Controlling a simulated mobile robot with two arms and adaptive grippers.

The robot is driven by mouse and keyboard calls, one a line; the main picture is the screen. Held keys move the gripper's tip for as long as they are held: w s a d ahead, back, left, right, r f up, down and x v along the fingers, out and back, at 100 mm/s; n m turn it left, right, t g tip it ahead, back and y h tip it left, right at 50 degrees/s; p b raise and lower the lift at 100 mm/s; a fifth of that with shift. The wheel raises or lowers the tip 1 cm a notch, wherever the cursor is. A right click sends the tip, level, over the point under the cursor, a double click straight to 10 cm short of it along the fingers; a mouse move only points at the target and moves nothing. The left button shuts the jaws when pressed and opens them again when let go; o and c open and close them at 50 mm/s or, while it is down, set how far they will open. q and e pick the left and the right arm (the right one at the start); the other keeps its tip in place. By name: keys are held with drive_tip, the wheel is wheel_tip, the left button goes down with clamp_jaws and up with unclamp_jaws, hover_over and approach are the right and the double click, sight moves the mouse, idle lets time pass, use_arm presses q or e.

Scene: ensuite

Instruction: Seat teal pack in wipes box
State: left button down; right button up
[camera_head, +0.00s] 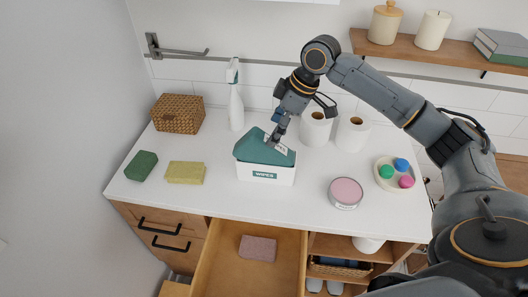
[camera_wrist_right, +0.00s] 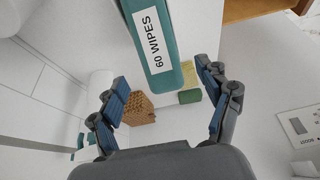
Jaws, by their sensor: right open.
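The white wipes box (camera_head: 245,172) with a green WIPES label stands at the middle of the counter. The teal pack (camera_head: 252,149) is at the box's top and covers its opening; it looks tilted, and I cannot tell how deep it sits. In the right wrist view the teal pack (camera_wrist_right: 180,80) shows its white "60 WIPES" label. My right gripper (camera_head: 272,141) is just above the pack and hides part of its label. In the wrist view the fingers of my right gripper (camera_wrist_right: 163,75) are spread, with the pack between or beyond them. My left gripper is not in view.
On the counter are a wicker box (camera_head: 178,114), a spray bottle (camera_head: 236,108), a green sponge (camera_head: 141,166), a yellow sponge (camera_head: 185,173), paper rolls (camera_head: 352,133), a pink tin (camera_head: 346,192) and a plate (camera_head: 382,162) of coloured pieces. An open drawer (camera_head: 220,262) holds a pink sponge (camera_head: 258,248).

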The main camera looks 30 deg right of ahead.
drive_tip(key=shift+x, duration=0.8)
drive_tip(key=p+x, duration=0.2)
drive_tip(key=x, duration=0.3)
drive_tip(key=shift+a+f, duration=0.1)
drive_tip(key=shift+f, duration=0.05)
drive_tip(key=c, duration=1.5)
wheel_tip(320, 180, up, 10)
drive_tip(key=shift+w+r+b, duration=0.1)
drive_tip(key=shift+b, duration=0.9)
